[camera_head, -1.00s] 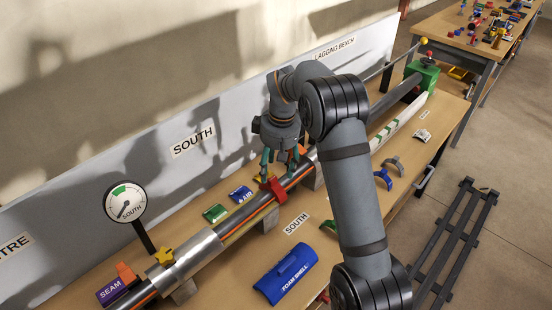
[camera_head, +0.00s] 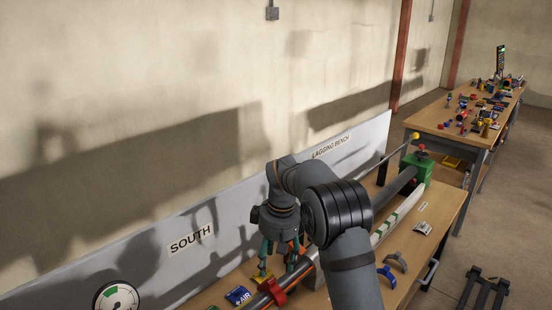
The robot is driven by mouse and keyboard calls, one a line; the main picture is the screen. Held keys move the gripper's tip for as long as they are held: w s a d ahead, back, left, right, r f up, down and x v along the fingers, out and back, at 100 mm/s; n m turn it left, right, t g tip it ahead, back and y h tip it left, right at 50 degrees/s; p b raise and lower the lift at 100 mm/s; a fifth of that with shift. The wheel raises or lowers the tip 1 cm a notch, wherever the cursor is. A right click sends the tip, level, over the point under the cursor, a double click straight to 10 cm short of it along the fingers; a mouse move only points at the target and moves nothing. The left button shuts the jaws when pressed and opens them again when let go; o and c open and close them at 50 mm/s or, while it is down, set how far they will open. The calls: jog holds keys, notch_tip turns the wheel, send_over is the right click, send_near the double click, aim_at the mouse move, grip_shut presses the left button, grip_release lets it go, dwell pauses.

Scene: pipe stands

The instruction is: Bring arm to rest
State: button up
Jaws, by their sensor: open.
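My gripper (camera_head: 279,270) points down over the lagging bench (camera_head: 446,199), above the dark pipe near a red clamp (camera_head: 272,291). Its greenish fingers are apart with nothing seen between them. A yellow piece (camera_head: 261,276) shows just beside the left finger; I cannot tell whether they touch. My arm reaches in from the bottom of the picture and hides part of the pipe and bench.
A grey backboard (camera_head: 230,225) with a SOUTH label stands behind the pipe. A gauge (camera_head: 117,298) is at lower left. A green block (camera_head: 416,169) holds the far pipe end. Grey and blue clips lie right of my arm. A second bench (camera_head: 440,127) with many parts stands beyond.

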aim_at(273, 280)
jog(key=f, duration=0.6)
jog(key=w+f, duration=0.1)
jog(key=f, duration=0.3)
jog(key=shift+a, duration=0.35)
